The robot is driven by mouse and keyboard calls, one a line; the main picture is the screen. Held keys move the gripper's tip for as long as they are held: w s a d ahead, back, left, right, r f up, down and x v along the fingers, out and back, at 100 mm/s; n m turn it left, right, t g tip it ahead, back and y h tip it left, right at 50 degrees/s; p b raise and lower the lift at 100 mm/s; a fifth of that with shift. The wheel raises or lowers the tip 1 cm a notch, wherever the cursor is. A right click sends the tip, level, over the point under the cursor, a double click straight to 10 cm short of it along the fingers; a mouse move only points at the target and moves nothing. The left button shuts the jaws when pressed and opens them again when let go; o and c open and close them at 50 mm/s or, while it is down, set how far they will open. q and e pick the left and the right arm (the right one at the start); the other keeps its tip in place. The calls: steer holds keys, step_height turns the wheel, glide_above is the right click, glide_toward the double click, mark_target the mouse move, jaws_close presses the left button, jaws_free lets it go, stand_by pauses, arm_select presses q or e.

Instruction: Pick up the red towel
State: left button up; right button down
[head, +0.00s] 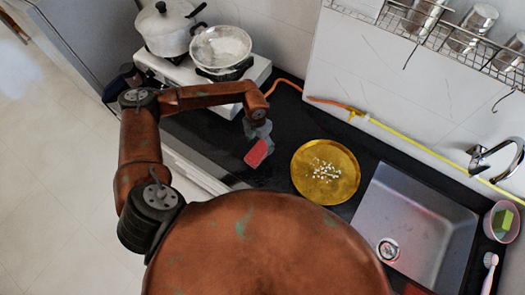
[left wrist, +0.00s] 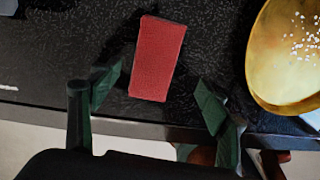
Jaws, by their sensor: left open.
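The red towel (head: 257,153) is a small folded rectangle on the black counter, left of the golden plate. In the left wrist view the towel (left wrist: 157,58) lies flat in the upper middle. My left gripper (head: 259,136) hangs over it in the head view and partly covers its surroundings. In the left wrist view my left gripper (left wrist: 158,92) is open. Its two green fingers stand apart, one to each side of the towel's near end, and nothing is between them that I can see gripped. My right gripper is not in view.
A golden plate (head: 346,190) with white bits lies close to the right of the towel. A grey sink (head: 435,218) is further right. A white stove (head: 243,83) with a pot (head: 165,32) and a pan stands behind left. The counter's front edge is near.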

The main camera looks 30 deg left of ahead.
mark_target(259, 151)
arm_select(q)
steer(key=shift+a+f, duration=0.2)
steer(key=shift+d+f, duration=0.15)
steer(key=shift+f, duration=0.2)
step_height(259, 151, down, 3)
steer(key=shift+s+r+p, duration=0.1)
steer(key=shift+r+p, duration=0.05)
steer(key=shift+p, duration=0.3)
steer(key=f, duration=0.2)
steer(key=shift+a+f, duration=0.2)
steer(key=shift+f, duration=0.15)
steer(key=shift+a+f, duration=0.15)
steer(key=shift+f, duration=0.35)
steer(key=shift+c, duration=0.7)
steer(key=shift+d, duration=0.25)
steer(key=shift+c, duration=0.9)
steer(key=c, duration=0.6)
steer(key=shift+c, duration=1)
steer(key=shift+a, duration=0.1)
steer(key=shift+c, duration=0.8)
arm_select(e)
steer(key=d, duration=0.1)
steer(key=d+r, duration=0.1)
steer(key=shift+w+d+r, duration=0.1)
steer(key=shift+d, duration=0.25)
